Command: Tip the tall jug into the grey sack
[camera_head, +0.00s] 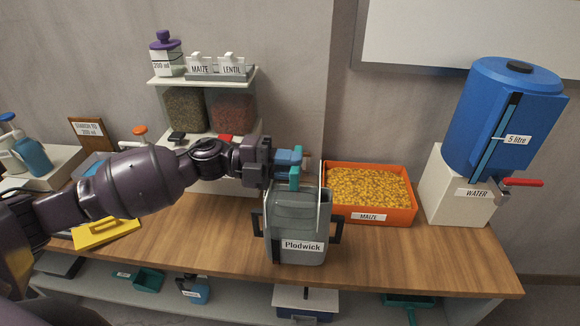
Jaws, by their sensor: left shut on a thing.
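A grey, open-topped container (298,228) labelled "Plodwick", with a black loop at each side, stands upright on the wooden bench in the head view. It is the only grey sack-like thing in view. My left gripper (290,166) is above its back rim, shut on a small blue and teal piece (295,177). I cannot tell whether this piece is part of the tall jug. No whole tall jug shows clearly. The gripper and wrist hide part of the container's opening, and its contents cannot be made out. My right gripper is not in view.
An orange bin of maize (368,190) stands right of the container. A blue water tank (503,120) with a red tap is farther right. A shelf dispenser (205,105) stands behind my arm. A yellow tool (103,232) lies left. The bench front right is clear.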

